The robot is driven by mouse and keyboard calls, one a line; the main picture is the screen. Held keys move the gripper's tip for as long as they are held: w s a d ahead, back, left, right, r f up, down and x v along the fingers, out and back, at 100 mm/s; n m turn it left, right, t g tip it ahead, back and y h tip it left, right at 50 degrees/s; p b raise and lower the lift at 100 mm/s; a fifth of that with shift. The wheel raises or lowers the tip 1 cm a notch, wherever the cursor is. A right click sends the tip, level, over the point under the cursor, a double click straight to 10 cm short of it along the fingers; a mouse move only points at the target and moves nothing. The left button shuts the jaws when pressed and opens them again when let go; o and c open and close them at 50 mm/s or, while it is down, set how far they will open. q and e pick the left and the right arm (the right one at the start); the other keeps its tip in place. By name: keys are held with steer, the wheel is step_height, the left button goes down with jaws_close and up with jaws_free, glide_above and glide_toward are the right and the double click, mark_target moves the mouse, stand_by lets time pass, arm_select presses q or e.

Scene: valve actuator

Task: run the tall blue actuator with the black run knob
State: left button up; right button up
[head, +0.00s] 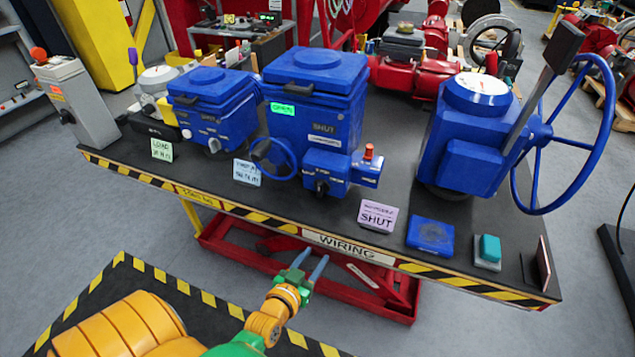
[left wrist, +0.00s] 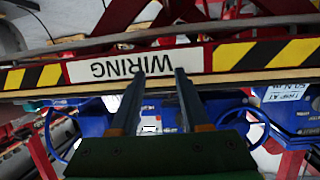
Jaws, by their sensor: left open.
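The tall blue actuator (head: 315,110) stands mid-bench in the head view, with a green label and the word SHUT on its front. A black knob (head: 321,187) sits low on its front box; a red-topped part (head: 369,151) is on the box's right side. A small blue handwheel (head: 273,163) is at its left. My left gripper (head: 311,262) is open and empty, in front of the bench edge near the WIRING label and apart from the actuator. In the left wrist view the open fingers (left wrist: 159,76) point at the upside-down WIRING label (left wrist: 105,66). My right gripper is not in view.
A smaller blue actuator (head: 212,105) stands left. A blue actuator with a large handwheel (head: 475,130) stands right. Paper cards, including a pink SHUT card (head: 377,215), a blue pad (head: 430,235) and a teal button (head: 489,249) line the front of the bench. The striped bench edge (head: 240,209) lies between.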

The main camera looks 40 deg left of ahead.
mark_target(319, 191)
arm_select(q)
steer(key=w+a+r+n+t+y, duration=0.1)
steer(key=a+r+t, duration=0.1)
steer(key=r, duration=0.4)
steer(key=w+a+r+t+y, duration=0.1)
steer(key=w+a+r, duration=0.1)
steer(key=r, duration=0.5)
steer(key=x, duration=0.6)
steer(key=shift+d+f+p, duration=0.1)
steer(key=shift+f+p, duration=0.25)
jaws_close()
